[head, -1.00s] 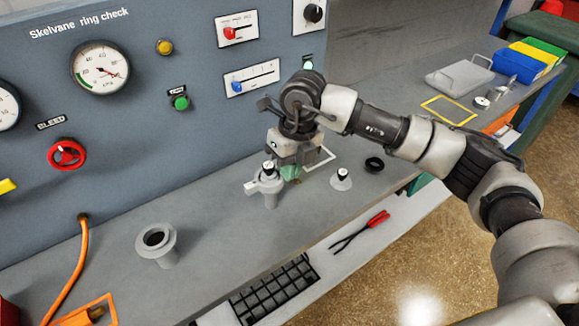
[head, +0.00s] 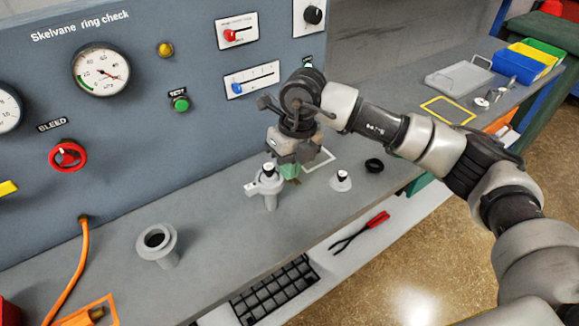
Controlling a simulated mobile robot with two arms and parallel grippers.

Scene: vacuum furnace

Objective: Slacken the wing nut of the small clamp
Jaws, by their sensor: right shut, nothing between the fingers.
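The small clamp (head: 254,189) is a grey ring around the top of a short grey port (head: 271,201) on the bench, with a black-topped piece above it. My right gripper (head: 291,173) points down just behind and to the right of the clamp. It is shut and holds nothing. Its greenish fingers are partly hidden by its own body and the clamp. The wing nut cannot be made out clearly; a small brownish bit shows by the fingertips. I cannot tell whether the fingers touch the clamp. My left gripper is not in view.
A grey flanged port (head: 157,244) stands at the front left. A small grey cone with a black top (head: 340,180) and a black ring (head: 374,165) lie to the right. Red-handled pliers (head: 361,229) and a black grid (head: 276,291) lie on the lower shelf. The upright panel closes the back.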

